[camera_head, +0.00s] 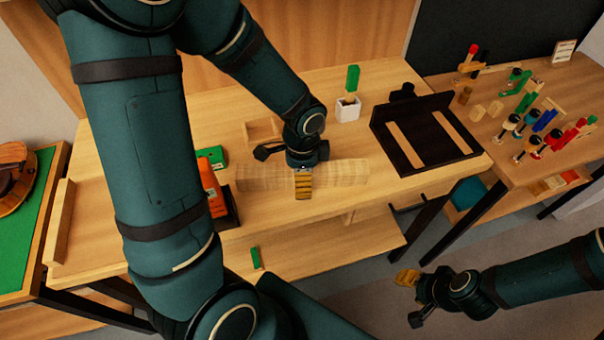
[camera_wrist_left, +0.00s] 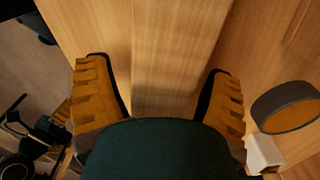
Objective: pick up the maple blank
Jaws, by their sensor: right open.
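The maple blank (camera_head: 343,172) is a long pale wood block lying across the front part of the workbench (camera_head: 300,222). My left gripper (camera_head: 303,183) is over the middle of the blank and hides part of it. In the left wrist view the blank (camera_wrist_left: 176,55) runs between the two wide-spread fingers of the left gripper (camera_wrist_left: 160,72); I cannot tell whether they touch it. My right gripper (camera_head: 410,298) is open and empty, over the floor in front of the bench, away from the blank.
A dark board with two wood strips (camera_head: 406,144) lies right of the blank. A white cup (camera_head: 347,110) stands behind it; a small wooden tray (camera_head: 262,131) lies behind left. An orange-and-black object (camera_head: 212,188) is left. Several coloured clamps (camera_head: 541,121) stand on the right table.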

